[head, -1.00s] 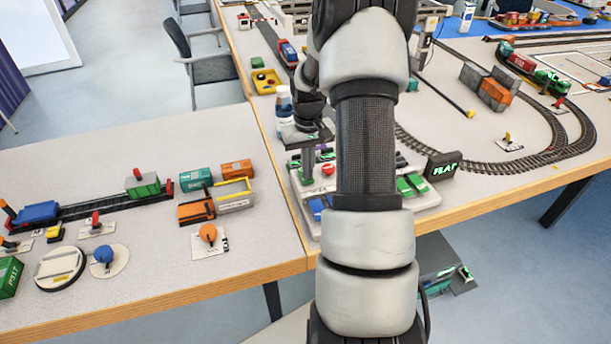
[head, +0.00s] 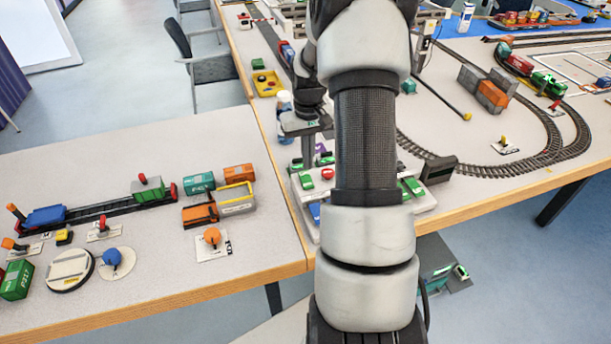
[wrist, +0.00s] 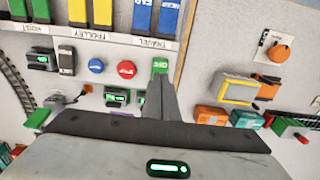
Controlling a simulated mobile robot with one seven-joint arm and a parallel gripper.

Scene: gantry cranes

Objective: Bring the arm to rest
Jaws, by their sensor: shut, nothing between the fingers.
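My gripper (head: 308,158) is shut and empty, pointing down over the control panel in the head view. In the wrist view its closed fingers (wrist: 160,84) overlap the lower edge of a green button (wrist: 160,66); I cannot tell whether they touch it. The control panel (wrist: 112,40) has a red button (wrist: 126,69), a blue button (wrist: 96,66), coloured levers and strips labelled trolley and travel. My arm hides much of the panel in the head view.
A dark display box (head: 437,170) stands right of the panel. Left of it are an orange knob (head: 212,237), containers (head: 238,174) and a short track with a blue wagon (head: 45,216). A white and blue bottle (head: 285,103) stands close behind my gripper.

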